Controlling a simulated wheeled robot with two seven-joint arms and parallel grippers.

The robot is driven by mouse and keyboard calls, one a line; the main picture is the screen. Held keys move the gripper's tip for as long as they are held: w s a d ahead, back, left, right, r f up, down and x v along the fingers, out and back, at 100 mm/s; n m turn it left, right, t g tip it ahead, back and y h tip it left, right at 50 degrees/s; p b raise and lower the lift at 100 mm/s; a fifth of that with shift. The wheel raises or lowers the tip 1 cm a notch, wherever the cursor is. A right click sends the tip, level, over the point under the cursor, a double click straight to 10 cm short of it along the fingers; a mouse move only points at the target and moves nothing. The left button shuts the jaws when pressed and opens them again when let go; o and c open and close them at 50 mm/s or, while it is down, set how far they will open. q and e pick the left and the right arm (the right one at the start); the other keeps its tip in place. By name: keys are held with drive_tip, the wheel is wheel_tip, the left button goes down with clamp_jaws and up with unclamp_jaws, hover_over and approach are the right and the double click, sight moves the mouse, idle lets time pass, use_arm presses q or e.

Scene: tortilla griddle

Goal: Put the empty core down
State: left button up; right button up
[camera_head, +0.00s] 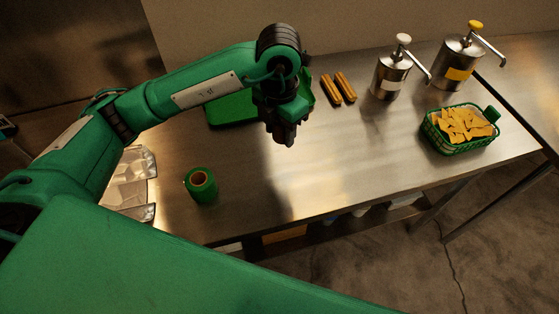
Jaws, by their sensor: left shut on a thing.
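My left gripper (284,133) points down over the middle of the steel counter (335,165), in front of a green tray. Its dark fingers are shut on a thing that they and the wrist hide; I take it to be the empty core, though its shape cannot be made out. A green roll (205,192) with a brown core stands upright on the counter, to the left of the gripper and nearer the front edge. My right gripper is not in view.
The green tray (228,110) lies behind my gripper, partly hidden. Two golden-brown sticks (338,88), two steel pump dispensers (391,76) (457,62) and a green basket (452,149) of chips stand to the right. Crumpled clear wrap (132,186) lies left. The counter's front middle is clear.

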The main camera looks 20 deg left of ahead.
sight(279, 172)
use_arm(q)
wheel_tip(279, 172, down, 13)
drive_tip(key=p, duration=0.2)
drive_tip(key=shift+p, duration=0.3)
drive_tip(key=shift+f, duration=0.1)
drive_tip(key=shift+f, duration=0.2)
drive_tip(key=o, duration=1)
drive_tip(key=shift+r, duration=0.15)
